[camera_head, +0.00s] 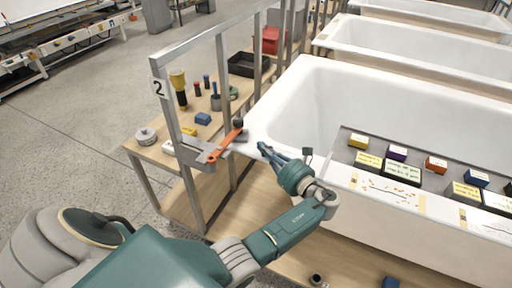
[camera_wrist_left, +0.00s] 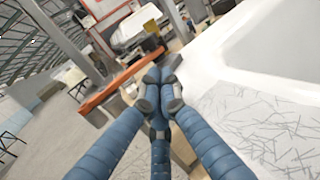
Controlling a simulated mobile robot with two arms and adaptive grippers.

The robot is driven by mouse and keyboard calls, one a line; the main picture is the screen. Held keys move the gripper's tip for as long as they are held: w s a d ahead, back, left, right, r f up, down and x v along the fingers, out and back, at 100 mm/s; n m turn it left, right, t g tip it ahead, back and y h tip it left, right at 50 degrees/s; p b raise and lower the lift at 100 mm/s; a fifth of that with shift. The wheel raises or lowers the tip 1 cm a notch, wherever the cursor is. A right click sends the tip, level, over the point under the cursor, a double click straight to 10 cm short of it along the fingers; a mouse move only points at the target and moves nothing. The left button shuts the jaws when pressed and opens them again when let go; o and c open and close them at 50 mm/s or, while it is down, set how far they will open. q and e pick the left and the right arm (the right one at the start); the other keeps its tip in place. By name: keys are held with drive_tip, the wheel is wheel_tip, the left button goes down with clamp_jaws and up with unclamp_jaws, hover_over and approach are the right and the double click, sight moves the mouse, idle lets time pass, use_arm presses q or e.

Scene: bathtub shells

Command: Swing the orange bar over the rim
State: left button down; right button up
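The orange bar (camera_head: 226,144) sits at a bracket on the metal post to the left of the near white bathtub. Its black knob (camera_head: 238,122) is at the far end, close to the tub's left rim (camera_head: 262,112). In the left wrist view the orange bar (camera_wrist_left: 112,88) slants in front of the fingers, to the left. My left gripper (camera_head: 264,149) is over the tub's near left corner, to the right of the bar. Its blue fingers (camera_wrist_left: 158,76) come together at the tips with nothing visible between them. Whether they touch the bar is unclear. My right gripper is not in view.

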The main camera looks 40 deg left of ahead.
use_arm(q)
drive_tip(key=d, duration=0.2)
drive_tip(key=w+d+b, duration=0.1)
drive_tip(key=d, duration=0.1)
drive_tip(key=shift+d, duration=0.35)
drive_tip(key=shift+d+r, duration=0.1)
drive_tip(key=shift+d, duration=0.4)
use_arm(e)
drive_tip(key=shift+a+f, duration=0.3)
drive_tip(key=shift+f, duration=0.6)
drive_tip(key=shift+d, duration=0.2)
use_arm(q)
drive_tip(key=shift+r, duration=0.1)
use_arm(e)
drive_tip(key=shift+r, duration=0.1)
